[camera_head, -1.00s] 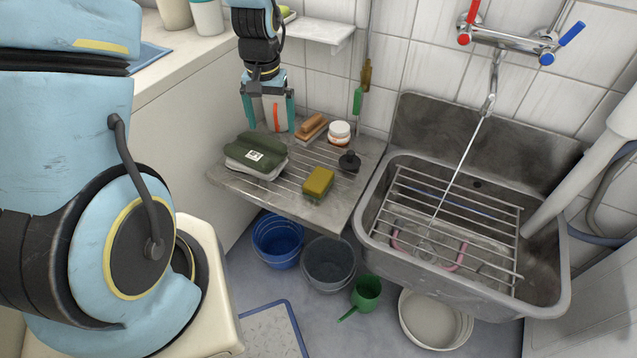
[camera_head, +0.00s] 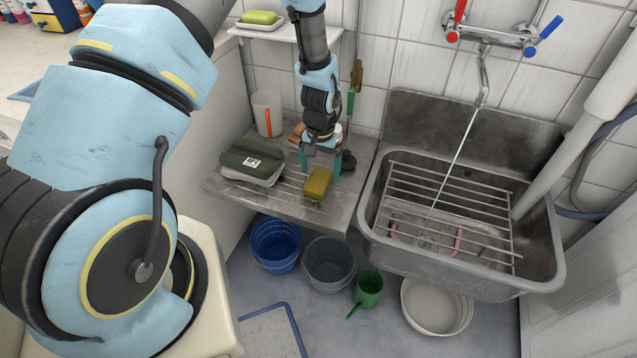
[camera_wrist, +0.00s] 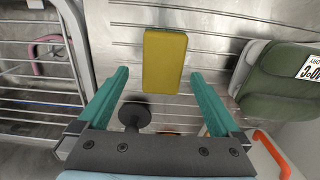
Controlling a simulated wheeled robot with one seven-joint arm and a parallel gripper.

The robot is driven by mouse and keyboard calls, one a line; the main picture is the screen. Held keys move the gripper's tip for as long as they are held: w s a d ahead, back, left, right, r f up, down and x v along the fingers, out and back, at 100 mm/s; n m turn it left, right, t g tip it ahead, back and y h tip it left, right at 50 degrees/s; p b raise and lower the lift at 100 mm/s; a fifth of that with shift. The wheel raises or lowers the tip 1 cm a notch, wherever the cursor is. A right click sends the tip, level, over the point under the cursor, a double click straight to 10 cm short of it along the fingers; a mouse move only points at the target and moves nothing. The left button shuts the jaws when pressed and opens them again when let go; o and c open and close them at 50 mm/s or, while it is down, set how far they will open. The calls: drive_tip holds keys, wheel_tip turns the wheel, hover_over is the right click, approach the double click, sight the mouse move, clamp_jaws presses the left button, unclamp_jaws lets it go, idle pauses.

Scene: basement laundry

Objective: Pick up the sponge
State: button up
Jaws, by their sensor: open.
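The sponge (camera_head: 318,184) is a yellow block with a darker green underside, lying on the ribbed metal drainboard (camera_head: 338,213) near its front edge. In the wrist view the sponge (camera_wrist: 164,60) shows its yellow face, ahead of and between the two teal fingers. My gripper (camera_head: 321,163) is open and empty, pointing down above the sponge's far end. In the wrist view my gripper (camera_wrist: 160,76) has its fingers on either side of the sponge, with a gap to each. I cannot tell the exact height left between them.
A wooden brush and a black stopper (camera_wrist: 134,115) are close by, partly hidden by my arm. The metal sink (camera_head: 455,275) is at right; buckets (camera_head: 275,246) stand below.

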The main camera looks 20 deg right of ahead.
sight(319, 179)
drive_tip(key=shift+w+a+f+p, duration=0.15)
drive_tip(key=shift+f+p, duration=0.45)
drive_tip(key=shift+f, duration=1.65)
drive_tip(key=shift+c, duration=0.2)
drive_tip(key=c, duration=1.4)
drive_tip(key=shift+r, duration=0.15)
wheel_tip(319, 179, up, 10)
drive_tip(key=shift+f+b, duration=0.1)
drive_tip(key=shift+b, duration=0.85)
